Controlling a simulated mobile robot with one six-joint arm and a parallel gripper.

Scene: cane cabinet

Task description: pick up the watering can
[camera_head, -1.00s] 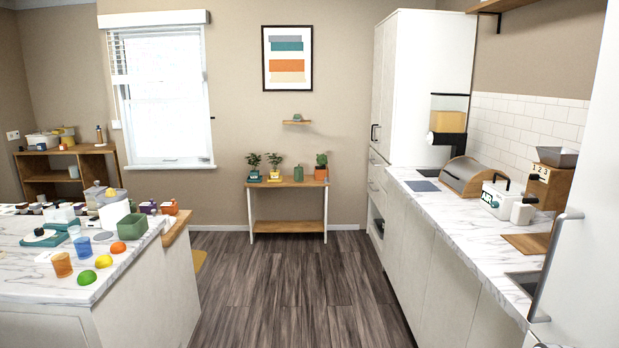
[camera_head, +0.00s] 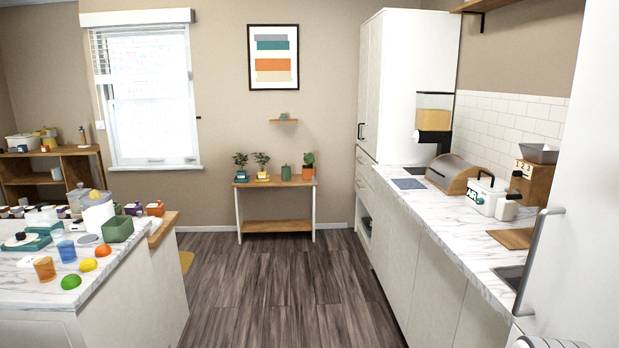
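A small green can-like object (camera_head: 286,173) stands on the top of a narrow wooden table against the back wall, between potted plants. It may be the watering can, but it is too small and far off for me to be sure.
The narrow table (camera_head: 275,227) has white legs and a lower shelf. Dark wood floor (camera_head: 270,290) is clear up to it. A marble island (camera_head: 30,292) with fruit and cups is on the left. A long counter (camera_head: 450,235) with appliances runs along the right.

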